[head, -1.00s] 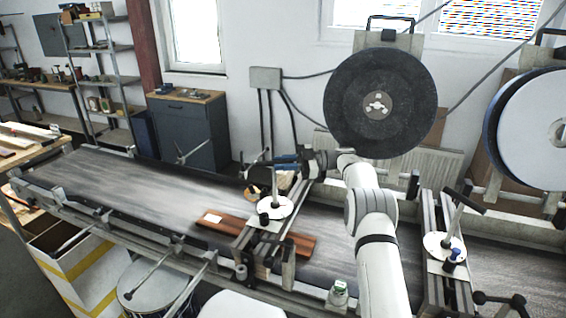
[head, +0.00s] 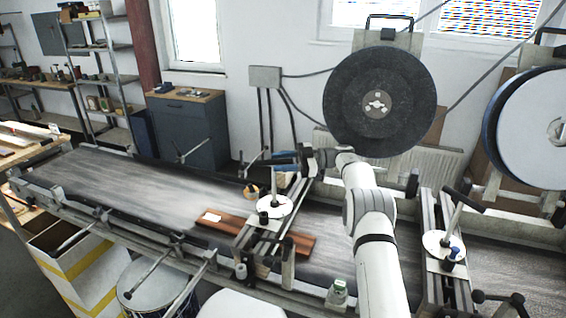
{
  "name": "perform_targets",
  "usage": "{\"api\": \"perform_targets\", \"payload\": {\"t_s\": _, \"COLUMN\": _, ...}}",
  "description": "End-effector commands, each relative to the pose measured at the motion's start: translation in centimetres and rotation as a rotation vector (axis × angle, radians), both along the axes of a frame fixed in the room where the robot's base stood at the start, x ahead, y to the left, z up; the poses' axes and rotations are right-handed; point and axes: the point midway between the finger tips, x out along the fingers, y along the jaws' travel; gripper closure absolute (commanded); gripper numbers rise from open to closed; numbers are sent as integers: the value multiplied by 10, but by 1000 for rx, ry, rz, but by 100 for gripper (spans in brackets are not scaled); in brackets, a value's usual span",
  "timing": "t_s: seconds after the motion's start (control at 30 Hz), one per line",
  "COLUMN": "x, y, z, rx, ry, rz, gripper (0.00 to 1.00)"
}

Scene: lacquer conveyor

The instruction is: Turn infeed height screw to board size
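The infeed height screw (head: 273,187) stands upright with a crossbar handle on top, above a round white dial (head: 274,206) on the metal bridge over the belt. My gripper (head: 282,161), with blue fingers, is at the right end of the crossbar. The fingers look close together at the bar, but they are too small to tell whether they grip it. A reddish-brown board (head: 228,220) with a small white label lies on the belt and passes under the bridge.
The dark conveyor belt (head: 120,185) is otherwise clear on the left. A second screw with a white dial (head: 443,245) stands on the right bridge. Large dark (head: 350,110) and white (head: 540,125) discs stand behind.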

Motion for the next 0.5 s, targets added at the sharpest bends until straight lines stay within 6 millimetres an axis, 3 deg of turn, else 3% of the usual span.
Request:
{"api": "perform_targets", "payload": {"t_s": 0.17, "x": 2, "y": -12, "z": -3, "rx": 0, "ry": -1, "rz": -1, "gripper": 60}}
{"api": "perform_targets", "payload": {"t_s": 0.4, "x": 7, "y": -51, "z": -4, "rx": 0, "ry": -2, "rz": -2, "gripper": 60}}
{"api": "perform_targets", "payload": {"t_s": 0.5, "x": 9, "y": -60, "z": -1, "rx": 2, "ry": -2, "rz": -1, "gripper": 60}}
